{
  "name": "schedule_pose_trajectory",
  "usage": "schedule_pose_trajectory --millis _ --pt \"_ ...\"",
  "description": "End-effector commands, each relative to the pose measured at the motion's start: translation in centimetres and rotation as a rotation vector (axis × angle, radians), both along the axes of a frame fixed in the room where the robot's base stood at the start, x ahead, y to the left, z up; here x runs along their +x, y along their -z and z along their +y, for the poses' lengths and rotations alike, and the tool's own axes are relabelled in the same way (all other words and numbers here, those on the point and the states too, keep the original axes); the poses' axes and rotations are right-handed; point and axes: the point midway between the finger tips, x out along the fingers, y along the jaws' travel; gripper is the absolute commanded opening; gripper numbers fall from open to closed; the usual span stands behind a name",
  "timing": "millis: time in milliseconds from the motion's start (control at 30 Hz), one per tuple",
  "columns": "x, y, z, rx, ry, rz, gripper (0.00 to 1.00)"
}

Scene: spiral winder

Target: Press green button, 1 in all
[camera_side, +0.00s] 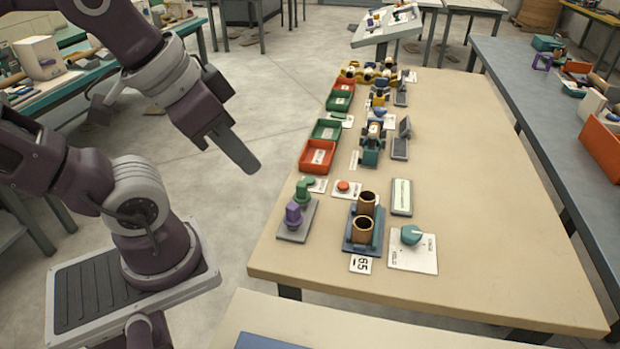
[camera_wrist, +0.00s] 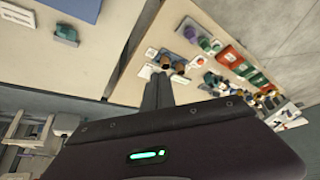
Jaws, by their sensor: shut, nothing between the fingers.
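My gripper (camera_side: 248,162) hangs in the air left of the long bench, its fingers shut and empty. In the wrist view the closed fingers (camera_wrist: 158,88) point toward the bench. A green capped piece (camera_side: 303,190) stands beside a purple one (camera_side: 293,216) on a grey plate at the bench's left edge, right of and below my gripper in the side view. The green piece also shows in the wrist view (camera_wrist: 205,43). I cannot tell for sure whether it is the green button. A red button (camera_side: 343,186) sits on a white card to its right.
Two brown cups (camera_side: 364,215) stand on a blue base. A teal knob (camera_side: 411,235) sits on a white card. Red and green trays (camera_side: 318,156) and small assemblies (camera_side: 373,145) line the bench farther back. The bench's right and front areas (camera_side: 480,260) are clear.

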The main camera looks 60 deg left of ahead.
Motion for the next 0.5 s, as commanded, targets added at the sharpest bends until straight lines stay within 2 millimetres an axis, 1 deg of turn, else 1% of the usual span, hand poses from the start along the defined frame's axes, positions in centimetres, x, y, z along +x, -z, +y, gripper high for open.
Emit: schedule_pose_trajectory --millis 400,467,500 --pt "0.02 0.0 0.01 0.0 -0.001 0.0 0.0" --pt "0.33 -0.03 0.25 0.004 -0.012 -0.003 0.0" --pt "0.87 -0.09 0.64 0.009 -0.031 -0.009 0.0"
